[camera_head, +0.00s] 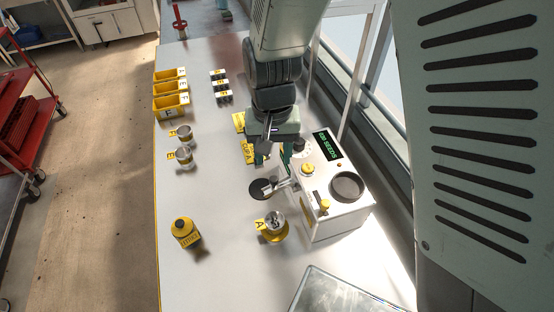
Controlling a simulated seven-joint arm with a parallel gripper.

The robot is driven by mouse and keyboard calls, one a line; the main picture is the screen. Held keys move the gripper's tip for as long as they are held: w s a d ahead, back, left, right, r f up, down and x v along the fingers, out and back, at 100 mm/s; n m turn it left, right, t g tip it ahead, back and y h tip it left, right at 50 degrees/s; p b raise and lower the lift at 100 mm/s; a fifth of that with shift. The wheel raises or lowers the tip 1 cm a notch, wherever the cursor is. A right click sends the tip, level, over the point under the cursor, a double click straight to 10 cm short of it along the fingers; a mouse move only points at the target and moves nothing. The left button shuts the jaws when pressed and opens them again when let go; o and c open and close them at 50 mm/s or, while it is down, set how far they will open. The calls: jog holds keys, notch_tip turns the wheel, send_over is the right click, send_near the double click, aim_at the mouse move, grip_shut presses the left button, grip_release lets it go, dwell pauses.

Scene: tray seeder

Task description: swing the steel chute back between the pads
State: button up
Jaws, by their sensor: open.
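The seeder (335,205) is a white box with a lit green display, at the right of the table. A short steel chute (282,185) sticks out from its left side, its outer end at a black round pad (261,190). A second pad cannot be made out clearly. A steel cup (275,222) with a yellow A tag stands on a yellow base just in front of the chute. My gripper (268,156) points down behind and left of the seeder, apart from the chute. It is open; its fingertips are partly hidden among yellow tags and green parts.
Two tagged steel cups (183,157), several yellow bins (170,93) and small tagged blocks (221,88) stand farther back. A metal tray (345,292) lies at the front right. The table between bottle and cups is clear.

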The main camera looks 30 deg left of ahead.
jog(key=shift+r, duration=1.7)
jog(key=d+r+m+t+y, duration=0.1)
jog(key=d+r+m+t, duration=0.3)
jog(key=d+r, duration=1.6)
jog(key=s+d+r+m+t+h, duration=0.1)
jog(key=s+d, duration=0.6)
jog(key=d, duration=0.3)
jog(key=shift+d+r+m+t, duration=0.25)
jog(key=shift+d+m+t, duration=0.05)
